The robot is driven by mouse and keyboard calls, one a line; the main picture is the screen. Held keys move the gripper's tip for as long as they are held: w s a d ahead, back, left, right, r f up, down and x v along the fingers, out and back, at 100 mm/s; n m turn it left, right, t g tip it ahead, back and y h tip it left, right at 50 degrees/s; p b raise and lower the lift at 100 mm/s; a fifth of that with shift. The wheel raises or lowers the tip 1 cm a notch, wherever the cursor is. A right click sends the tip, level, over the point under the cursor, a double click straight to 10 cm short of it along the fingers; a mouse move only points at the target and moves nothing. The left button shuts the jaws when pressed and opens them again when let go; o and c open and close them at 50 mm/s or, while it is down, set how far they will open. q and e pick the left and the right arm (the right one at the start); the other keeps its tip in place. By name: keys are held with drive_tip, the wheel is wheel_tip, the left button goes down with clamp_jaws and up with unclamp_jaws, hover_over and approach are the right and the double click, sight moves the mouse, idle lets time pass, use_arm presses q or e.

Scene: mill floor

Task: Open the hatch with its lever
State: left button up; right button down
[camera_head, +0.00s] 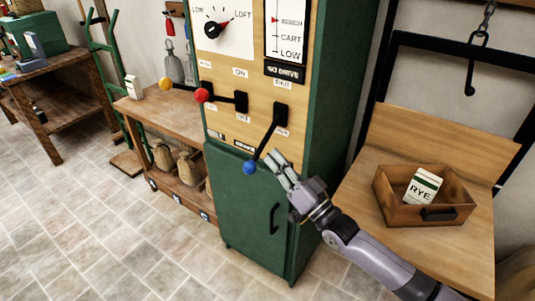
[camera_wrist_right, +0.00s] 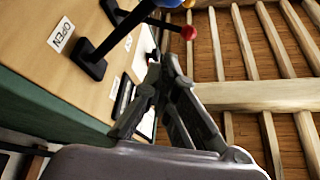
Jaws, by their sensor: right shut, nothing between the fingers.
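My right gripper (camera_head: 274,162) is shut and empty, just right of the blue knob. In the wrist view, the blue knob (camera_wrist_right: 168,3) is above the fingertips (camera_wrist_right: 160,66), apart from them. My left gripper is not in view.
An OPEN label (camera_wrist_right: 61,35) is beside the lever base. A yellow knob (camera_head: 166,84) shows left of the panel. At right, a wooden bench (camera_head: 375,160) holds a drawer-like box (camera_head: 389,197) with a RYE carton (camera_head: 423,187). A hook (camera_head: 470,75) hangs above.

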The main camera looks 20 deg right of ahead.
drive_tip(key=v, duration=0.5)
drive_tip(key=shift+d+f+b, duration=0.35)
drive_tip(key=shift+d+b, duration=0.05)
drive_tip(key=shift+d, duration=0.15)
